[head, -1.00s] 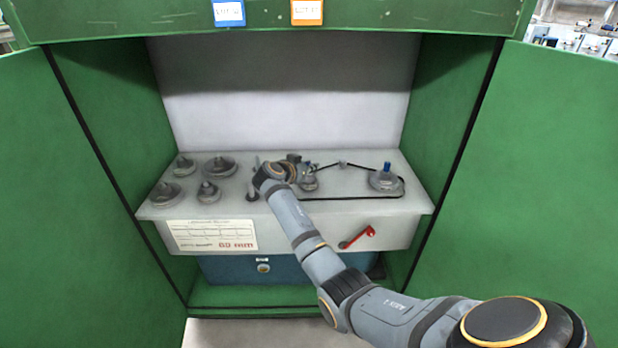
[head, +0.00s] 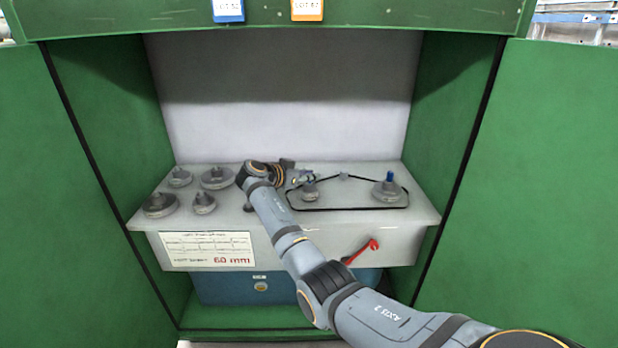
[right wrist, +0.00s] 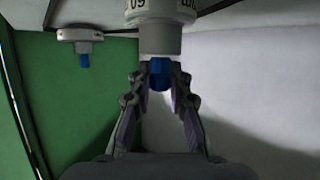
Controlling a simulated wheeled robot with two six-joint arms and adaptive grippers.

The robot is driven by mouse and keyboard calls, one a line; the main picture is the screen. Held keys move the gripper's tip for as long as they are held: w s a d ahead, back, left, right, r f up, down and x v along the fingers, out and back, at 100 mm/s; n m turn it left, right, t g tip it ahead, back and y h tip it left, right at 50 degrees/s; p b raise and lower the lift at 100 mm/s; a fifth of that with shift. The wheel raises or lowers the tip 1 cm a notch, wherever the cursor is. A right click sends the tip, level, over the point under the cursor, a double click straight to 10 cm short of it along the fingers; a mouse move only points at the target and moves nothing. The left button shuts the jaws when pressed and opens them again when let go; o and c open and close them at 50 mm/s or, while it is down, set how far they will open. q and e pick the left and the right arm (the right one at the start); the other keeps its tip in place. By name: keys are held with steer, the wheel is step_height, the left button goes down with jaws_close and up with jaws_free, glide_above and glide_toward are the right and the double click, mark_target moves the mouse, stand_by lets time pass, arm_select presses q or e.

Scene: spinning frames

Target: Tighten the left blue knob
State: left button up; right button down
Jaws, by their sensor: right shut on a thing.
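The left blue knob (right wrist: 159,80) shows in the right wrist view, sticking out of a grey pulley marked 60 (right wrist: 160,38). My right gripper (right wrist: 160,73) is shut on this knob, one finger on each side. In the head view the right gripper (head: 302,178) is just above the left pulley (head: 310,193) in the belt loop, and hides the knob. The other blue knob (head: 390,176) stands upright on the right pulley (head: 388,192), which also shows in the right wrist view (right wrist: 80,36). My left gripper is in neither view.
A black belt (head: 345,209) loops around both pulleys on a grey top (head: 250,225) inside a green cabinet. Several loose pulleys (head: 216,178) sit at left. Open green doors (head: 560,170) flank the cabinet.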

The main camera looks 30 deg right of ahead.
steer(key=shift+f, duration=0.1)
steer(key=c, duration=1.2)
jaws_free()
steer(key=v, duration=1.2)
